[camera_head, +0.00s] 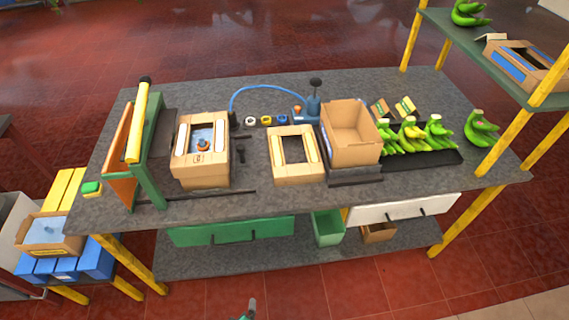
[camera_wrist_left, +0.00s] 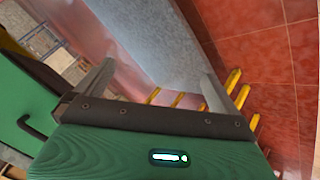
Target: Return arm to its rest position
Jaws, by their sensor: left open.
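My left gripper (camera_wrist_left: 158,72) shows in the left wrist view. Its two grey fingers stand wide apart with nothing between them. A green panel with a black handle (camera_wrist_left: 38,127) is close by at the left of that view, and a grey slab surface lies beyond the fingers. In the head view only a small grey tip shows at the bottom edge, below the workbench (camera_head: 262,88); I cannot tell which part of me it is. My right gripper is not in view.
The bench carries a green frame (camera_head: 150,150), cardboard boxes (camera_head: 296,178) and several banana bunches (camera_head: 410,134). Below are a green drawer (camera_head: 232,232) and a white drawer (camera_head: 405,208). Yellow legs (camera_head: 465,222) stand at the bench's sides. The red floor in front is clear.

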